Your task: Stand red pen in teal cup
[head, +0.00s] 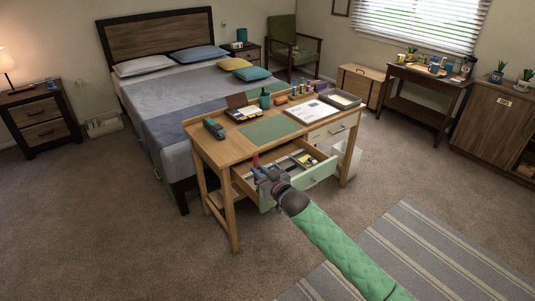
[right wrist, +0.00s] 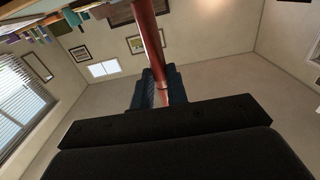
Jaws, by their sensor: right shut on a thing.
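The red pen (head: 256,159) stands roughly upright in my right gripper (head: 263,173), above the open drawer at the desk's front. In the right wrist view, the red pen (right wrist: 149,38) runs between the two dark fingers of the right gripper (right wrist: 158,88), which are shut on it. The teal cup (head: 265,102) appears to be the small teal vessel at the back of the desk, beyond the green blotter; it is too small to see inside. The pen is well apart from it. My left gripper is not in view.
The green blotter (head: 270,130) has a clear top. A dark green stapler-like object (head: 214,128) lies left, an open box (head: 243,110) behind, and white papers (head: 306,112) and a dark tray (head: 341,98) right. The pulled-out drawer (head: 318,174) holds small items.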

